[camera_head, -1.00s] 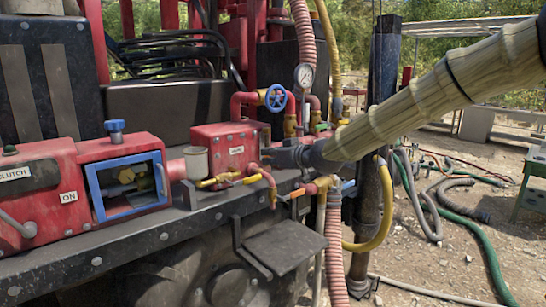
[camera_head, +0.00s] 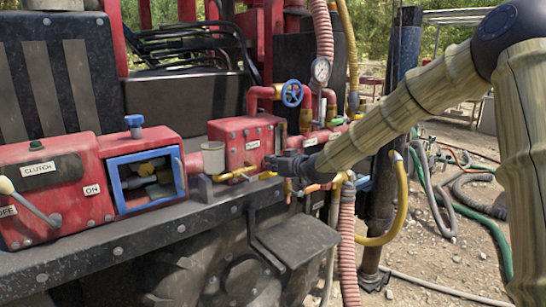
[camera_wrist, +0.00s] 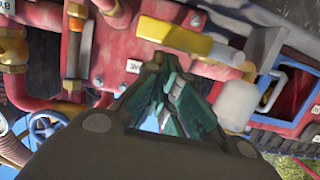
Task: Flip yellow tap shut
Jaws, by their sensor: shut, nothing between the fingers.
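A yellow tap (camera_head: 238,174) sits low on the front of a small red box (camera_head: 239,141). In the wrist view, its yellow handle (camera_wrist: 175,35) lies lengthwise along a pipe, just beyond my fingertips. My gripper (camera_head: 272,163) is at the right end of the tap and hides part of it in the head view. In the wrist view, my gripper's green-grey fingers (camera_wrist: 165,65) are closed together and empty. The fingertips look close to the handle, but I cannot tell whether they touch it.
A white cup-like cylinder (camera_head: 213,157) stands left of the tap, beside a blue-framed opening (camera_head: 146,181). A blue handwheel (camera_head: 292,93) and gauge (camera_head: 321,69) rise behind. A pink ribbed hose (camera_head: 347,245) hangs at right. A dark plate (camera_head: 297,241) juts out below.

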